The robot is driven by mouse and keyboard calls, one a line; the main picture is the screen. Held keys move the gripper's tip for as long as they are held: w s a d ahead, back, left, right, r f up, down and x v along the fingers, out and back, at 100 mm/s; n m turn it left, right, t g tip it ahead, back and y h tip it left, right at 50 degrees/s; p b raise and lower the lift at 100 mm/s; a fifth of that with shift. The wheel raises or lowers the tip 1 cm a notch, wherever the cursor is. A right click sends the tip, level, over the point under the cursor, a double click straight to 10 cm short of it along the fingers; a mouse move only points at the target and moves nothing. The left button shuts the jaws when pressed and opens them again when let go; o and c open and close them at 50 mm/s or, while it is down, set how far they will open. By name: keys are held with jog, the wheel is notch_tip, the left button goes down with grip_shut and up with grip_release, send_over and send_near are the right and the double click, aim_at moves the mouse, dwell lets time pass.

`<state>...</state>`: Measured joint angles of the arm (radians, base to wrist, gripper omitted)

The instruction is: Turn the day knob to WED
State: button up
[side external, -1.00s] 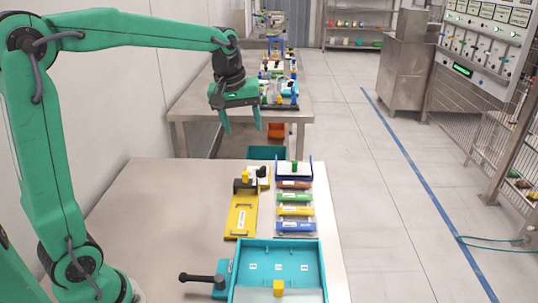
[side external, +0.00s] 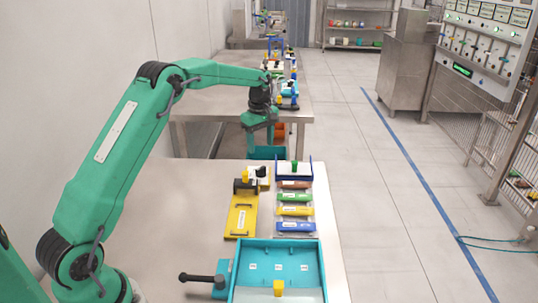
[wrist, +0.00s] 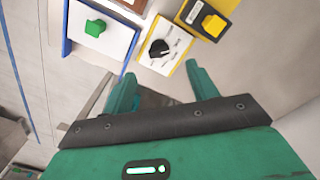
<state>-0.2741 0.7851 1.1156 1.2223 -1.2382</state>
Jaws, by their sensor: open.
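The day knob (wrist: 159,48) is black and sits on a white plate with yellow edges (wrist: 172,62). Small dark lettering lies around it, too small to read. In the side view the knob (side external: 261,171) is at the far end of the near table. My gripper (wrist: 160,72) is open and empty, with its two green fingers apart and pointing toward the knob plate. The knob shows just beyond the gap between the fingertips, not touched. In the side view my gripper (side external: 259,150) hangs above and beyond the knob, past the table's far edge.
A blue-edged white box with a green block (wrist: 95,28) stands on one side of the knob. A black mount with a yellow block (wrist: 213,25) stands on the other. Colored bars (side external: 295,211) and a teal tray (side external: 322,262) lie nearer. The left table surface is clear.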

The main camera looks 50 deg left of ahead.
aim_at(261, 168)
jog(key=shift+w+a+f+n, duration=0.15)
jog(key=shift+a+f, duration=0.1)
jog(key=shift+f, duration=0.2)
jog(key=shift+w+a+f+n, duration=0.15)
jog(key=shift+a+f, duration=0.05)
jog(key=shift+f, duration=0.25)
jog(key=shift+f, duration=0.15)
jog(key=shift+f, duration=3.75)
jog(key=c, duration=1)
